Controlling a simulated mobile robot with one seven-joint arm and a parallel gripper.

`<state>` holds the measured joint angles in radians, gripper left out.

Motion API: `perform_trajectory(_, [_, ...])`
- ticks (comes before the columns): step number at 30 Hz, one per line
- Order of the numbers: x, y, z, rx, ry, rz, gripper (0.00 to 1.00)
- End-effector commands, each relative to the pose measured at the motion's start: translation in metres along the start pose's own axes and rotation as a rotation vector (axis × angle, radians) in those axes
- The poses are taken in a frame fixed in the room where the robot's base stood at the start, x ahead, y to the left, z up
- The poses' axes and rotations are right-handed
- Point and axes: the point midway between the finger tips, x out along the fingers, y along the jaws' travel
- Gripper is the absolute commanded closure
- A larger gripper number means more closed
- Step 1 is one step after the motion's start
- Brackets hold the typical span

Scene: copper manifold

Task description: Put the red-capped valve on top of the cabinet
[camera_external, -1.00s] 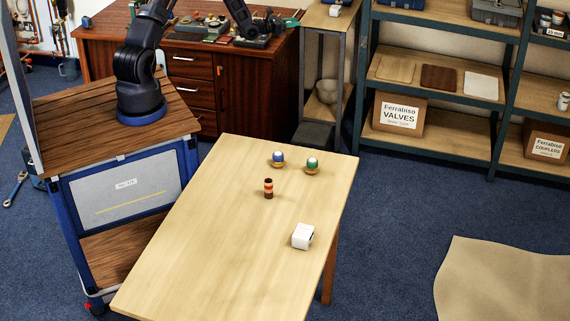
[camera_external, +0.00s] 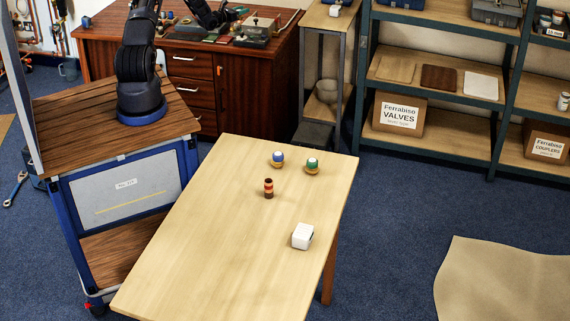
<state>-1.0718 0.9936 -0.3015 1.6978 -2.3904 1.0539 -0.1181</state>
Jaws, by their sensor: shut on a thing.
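The cabinet (camera_external: 246,95) is the dark red-brown one with drawers at the back, with tools on its top. My gripper (camera_external: 228,16) is small and dark at the top edge of the view, over the cabinet's top. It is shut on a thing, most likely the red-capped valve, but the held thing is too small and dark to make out. A blue-capped valve (camera_external: 278,158) and a green-capped valve (camera_external: 312,165) stand near the table's far end.
Vises and tools (camera_external: 258,30) crowd part of the cabinet top. A tall stand (camera_external: 325,60) and shelves (camera_external: 440,115) are to the right.

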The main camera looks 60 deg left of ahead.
Motion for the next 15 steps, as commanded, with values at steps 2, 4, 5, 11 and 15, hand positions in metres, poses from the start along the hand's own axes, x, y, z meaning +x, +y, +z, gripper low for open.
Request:
perform_trajectory(2, [-0.009,0.034,-0.006,0.000,-0.001,0.030,0.94])
perform_trajectory(4, [-0.017,0.060,-0.010,0.000,-0.001,0.053,0.94])
perform_trajectory(5, [-0.021,0.072,-0.012,0.000,0.000,0.063,0.94])
perform_trajectory(11, [-0.050,0.145,-0.025,0.000,0.000,0.130,0.94])
perform_trajectory(15, [-0.074,0.195,-0.034,0.001,0.000,0.174,0.94])
